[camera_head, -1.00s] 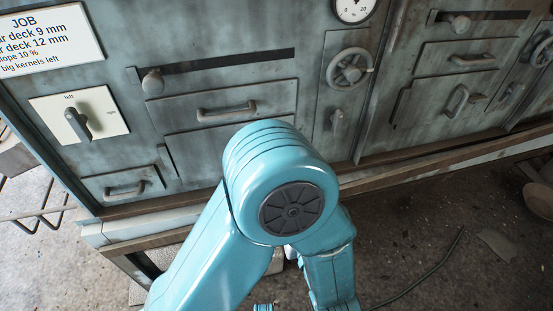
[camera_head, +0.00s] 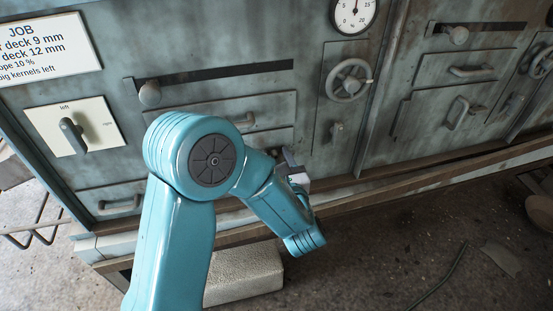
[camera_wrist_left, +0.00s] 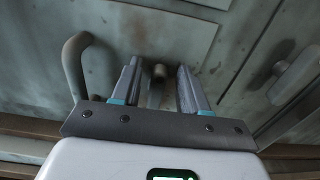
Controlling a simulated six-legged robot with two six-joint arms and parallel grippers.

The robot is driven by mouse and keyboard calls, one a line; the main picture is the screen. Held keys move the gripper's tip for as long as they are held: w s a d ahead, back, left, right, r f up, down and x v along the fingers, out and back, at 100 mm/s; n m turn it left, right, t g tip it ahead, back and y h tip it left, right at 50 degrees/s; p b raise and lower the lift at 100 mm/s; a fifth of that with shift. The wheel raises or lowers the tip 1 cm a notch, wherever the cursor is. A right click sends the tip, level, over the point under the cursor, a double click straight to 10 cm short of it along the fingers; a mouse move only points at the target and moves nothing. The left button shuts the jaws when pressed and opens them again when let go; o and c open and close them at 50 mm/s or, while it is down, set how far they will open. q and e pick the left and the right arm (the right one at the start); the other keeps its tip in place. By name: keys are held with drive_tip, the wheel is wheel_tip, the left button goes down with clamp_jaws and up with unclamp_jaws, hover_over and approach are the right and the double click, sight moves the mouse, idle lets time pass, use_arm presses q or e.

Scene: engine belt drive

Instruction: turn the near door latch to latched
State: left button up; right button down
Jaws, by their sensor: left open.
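In the left wrist view a short round peg (camera_wrist_left: 160,71), which looks like the near door latch seen nearly end-on, stands out from a grey-green door face between my finger ends. Whether the fingers touch it I cannot tell. My left gripper (camera_wrist_left: 160,88) is open around its line of sight. In the head view the left gripper (camera_head: 288,157) is at the right edge of the lower door, in front of the machine, partly hidden by my arm. The peg cannot be made out there. My right gripper is not in view.
A curved handle (camera_wrist_left: 76,65) stands left of the fingers, and a lever (camera_wrist_left: 296,70) stands to the right. The head view shows a handwheel (camera_head: 349,80), a small lever (camera_head: 336,131), a left/right selector (camera_head: 73,135) and a wooden rail (camera_head: 370,187) below.

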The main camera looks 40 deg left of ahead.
use_arm(q)
clamp_jaws()
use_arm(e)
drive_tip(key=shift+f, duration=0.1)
use_arm(q)
drive_tip(key=f+n+b, duration=0.1)
drive_tip(key=n+b, duration=0.3)
drive_tip(key=n, duration=0.1)
drive_tip(key=s+a+n+b, duration=0.1)
drive_tip(key=n+b, duration=0.4)
drive_tip(key=n, duration=0.1)
drive_tip(key=s+f+n+b, duration=0.1)
drive_tip(key=n+b, duration=0.3)
drive_tip(key=n, duration=0.2)
drive_tip(key=shift+a+f+b, duration=0.3)
drive_tip(key=shift+a, duration=0.1)
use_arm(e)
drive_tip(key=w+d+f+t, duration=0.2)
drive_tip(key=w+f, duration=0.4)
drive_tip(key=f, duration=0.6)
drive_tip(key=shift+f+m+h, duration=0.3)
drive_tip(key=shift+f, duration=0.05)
use_arm(q)
drive_tip(key=shift+n, duration=0.5)
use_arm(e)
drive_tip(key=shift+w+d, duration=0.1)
